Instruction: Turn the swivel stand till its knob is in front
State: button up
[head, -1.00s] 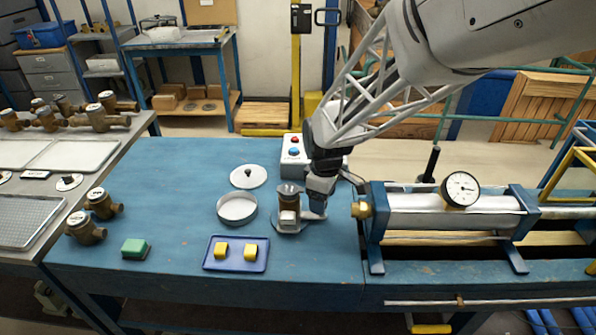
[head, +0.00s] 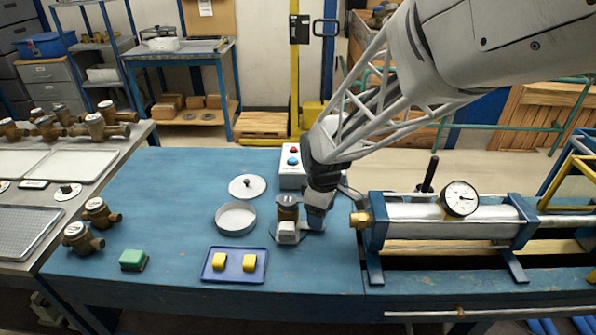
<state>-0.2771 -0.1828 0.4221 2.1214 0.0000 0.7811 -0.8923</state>
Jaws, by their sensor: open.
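The swivel stand (head: 286,232) is on the blue bench, left of the hydraulic press. It has a brown upper part with a round dark top, above a pale block facing the front and a flat grey base. I cannot clearly make out which part is its knob. My gripper (head: 312,223) is low at the right side of the stand, pointing down, with its jaws open. Its fingers are close beside the pale block; whether they touch it is too small to tell. The wrist hides part of the bench behind.
A control box (head: 291,176) stands behind. A cylinder rig with a gauge (head: 459,199) blocks the right.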

jog(key=shift+s, duration=0.25)
